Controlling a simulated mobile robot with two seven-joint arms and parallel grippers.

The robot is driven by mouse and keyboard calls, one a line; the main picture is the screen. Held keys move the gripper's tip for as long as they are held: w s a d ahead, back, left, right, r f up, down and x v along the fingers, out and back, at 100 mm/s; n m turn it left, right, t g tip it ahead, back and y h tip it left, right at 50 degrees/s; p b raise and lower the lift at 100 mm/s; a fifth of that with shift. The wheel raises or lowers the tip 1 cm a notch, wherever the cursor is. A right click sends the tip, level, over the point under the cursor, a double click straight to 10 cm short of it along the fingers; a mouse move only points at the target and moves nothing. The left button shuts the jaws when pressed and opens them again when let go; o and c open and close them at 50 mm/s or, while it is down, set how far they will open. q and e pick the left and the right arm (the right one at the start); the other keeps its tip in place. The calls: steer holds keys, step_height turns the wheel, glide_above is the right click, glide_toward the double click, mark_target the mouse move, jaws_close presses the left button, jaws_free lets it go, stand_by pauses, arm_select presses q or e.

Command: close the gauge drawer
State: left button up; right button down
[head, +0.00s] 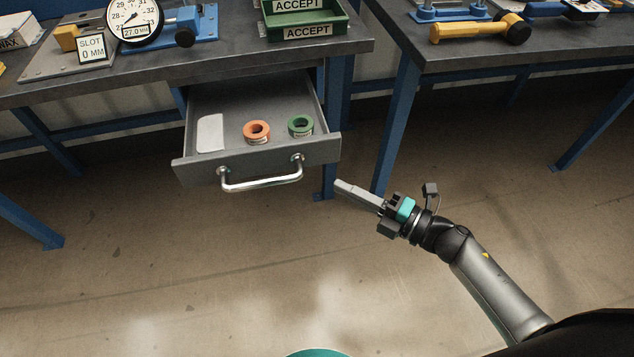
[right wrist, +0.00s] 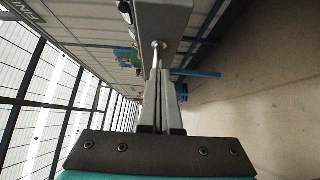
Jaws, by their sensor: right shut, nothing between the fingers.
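The gauge drawer (head: 258,167) is grey and stands pulled out under the left workbench in the head view. A bar handle (head: 262,183) is fixed to its front. Inside lie an orange ring (head: 256,131), a green ring (head: 300,125) and a pale flat piece (head: 210,133). My right gripper (head: 338,184) is shut and empty, just right of and slightly below the drawer's front right corner; a gap shows between them in the head view. In the right wrist view the shut fingers (right wrist: 160,85) point at the drawer front (right wrist: 162,18) and handle (right wrist: 156,50). My left gripper is not in view.
The left workbench (head: 230,62) carries a dial gauge (head: 134,15), a slot sign (head: 92,50) and a green accept bin (head: 305,22). A second bench (head: 480,57) stands to the right with a yellow-handled tool (head: 470,28). The floor before the drawer is clear.

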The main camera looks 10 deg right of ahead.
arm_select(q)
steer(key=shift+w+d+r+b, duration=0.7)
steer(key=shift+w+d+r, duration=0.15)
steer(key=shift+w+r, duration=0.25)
arm_select(e)
steer(key=x, duration=1)
